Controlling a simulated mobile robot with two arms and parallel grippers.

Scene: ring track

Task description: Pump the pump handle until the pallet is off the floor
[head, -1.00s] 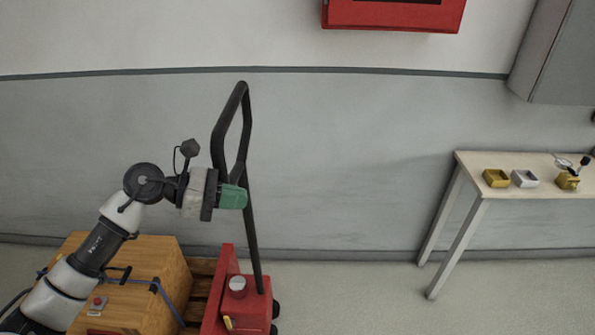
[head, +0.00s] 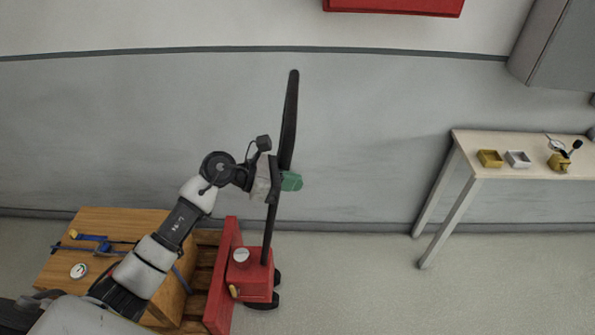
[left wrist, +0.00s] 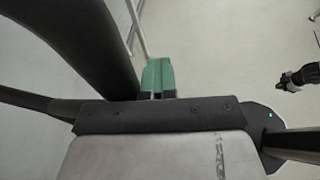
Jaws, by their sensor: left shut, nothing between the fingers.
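The pump handle (head: 288,125) is a dark bar rising from the red pump body (head: 253,275) of the pallet jack. It stands close to upright, with its top leaning a little right. My left gripper (head: 291,181), with green fingers, is shut beside the handle's shaft. In the left wrist view, the green fingertips (left wrist: 158,76) are together with nothing between them, and the dark handle (left wrist: 85,45) passes close by on the left. The wooden pallet (head: 203,265) lies left of the red upright plate, partly hidden by my arm; any gap under it cannot be seen. My right gripper is not identifiable.
A wooden crate (head: 120,230) with blue straps and a round gauge sits on the pallet. A pale table (head: 500,145) with small yellow and white trays stands to the right. The floor between jack and table is clear. A grey wall (head: 130,130) is behind.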

